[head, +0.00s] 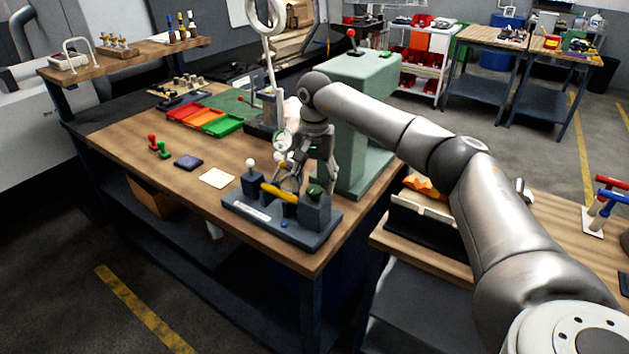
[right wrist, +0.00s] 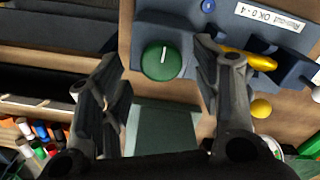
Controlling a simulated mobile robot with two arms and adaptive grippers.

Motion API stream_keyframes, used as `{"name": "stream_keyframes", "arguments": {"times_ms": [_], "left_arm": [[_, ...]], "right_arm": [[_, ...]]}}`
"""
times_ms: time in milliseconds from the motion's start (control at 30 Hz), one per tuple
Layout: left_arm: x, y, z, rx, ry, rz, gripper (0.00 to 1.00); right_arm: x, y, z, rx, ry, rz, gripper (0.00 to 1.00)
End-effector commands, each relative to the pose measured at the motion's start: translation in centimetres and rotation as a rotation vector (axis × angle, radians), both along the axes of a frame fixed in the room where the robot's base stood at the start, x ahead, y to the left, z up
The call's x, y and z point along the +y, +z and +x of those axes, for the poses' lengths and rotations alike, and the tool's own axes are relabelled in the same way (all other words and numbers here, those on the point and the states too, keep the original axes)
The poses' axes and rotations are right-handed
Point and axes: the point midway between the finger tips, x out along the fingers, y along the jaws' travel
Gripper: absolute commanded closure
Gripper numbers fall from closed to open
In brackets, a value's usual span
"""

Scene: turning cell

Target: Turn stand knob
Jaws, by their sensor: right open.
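The stand (head: 277,225) is a dark grey-blue fixture with a white label at the front edge of the wooden bench. Its round green knob (head: 316,190) sits on the right block and shows with a white pointer line in the right wrist view (right wrist: 161,62). A yellow shaft (head: 280,193) lies across the stand. My right gripper (head: 290,174) is above the stand, open and empty. In the right wrist view its fingertips (right wrist: 158,55) lie either side of the knob, with clear space around it; the height gap is hard to judge. My left gripper is out of view.
A dial gauge (head: 281,140) and a green press (head: 345,120) stand close behind the stand. Red, orange and green trays (head: 205,118), a dark pad (head: 188,162) and a cream card (head: 216,178) lie to the left. A second bench (head: 560,232) is at right.

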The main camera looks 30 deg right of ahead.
Motion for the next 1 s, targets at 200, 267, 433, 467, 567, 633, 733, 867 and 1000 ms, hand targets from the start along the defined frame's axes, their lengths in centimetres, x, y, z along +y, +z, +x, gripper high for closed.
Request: {"name": "stream_keyframes", "arguments": {"times_ms": [200,267,433,467,567,633,733,867,1000], "left_arm": [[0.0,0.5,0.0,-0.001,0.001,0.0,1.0],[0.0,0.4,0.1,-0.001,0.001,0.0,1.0],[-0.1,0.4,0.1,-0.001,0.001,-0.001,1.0],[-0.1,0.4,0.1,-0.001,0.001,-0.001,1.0],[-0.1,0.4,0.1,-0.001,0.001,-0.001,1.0],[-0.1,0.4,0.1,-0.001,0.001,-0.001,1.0],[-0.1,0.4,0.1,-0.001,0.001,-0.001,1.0],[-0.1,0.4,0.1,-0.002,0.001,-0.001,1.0],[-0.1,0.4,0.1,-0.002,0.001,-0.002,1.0]], "right_arm": [[0.1,-1.4,0.0,0.0,0.001,0.001,0.42],[0.1,-1.5,0.0,-0.001,0.001,0.001,0.42],[0.1,-1.5,0.0,-0.001,0.001,0.001,0.42],[0.1,-1.5,0.0,-0.001,0.001,0.001,0.43],[0.1,-1.5,0.0,-0.001,0.001,0.002,0.56],[0.1,-1.5,0.0,-0.001,0.001,0.001,0.65],[0.1,-1.5,0.0,-0.001,0.001,0.002,0.78],[0.1,-1.5,0.0,-0.001,0.001,0.002,0.88],[0.1,-1.5,0.0,-0.001,-0.009,0.001,0.88]]}}
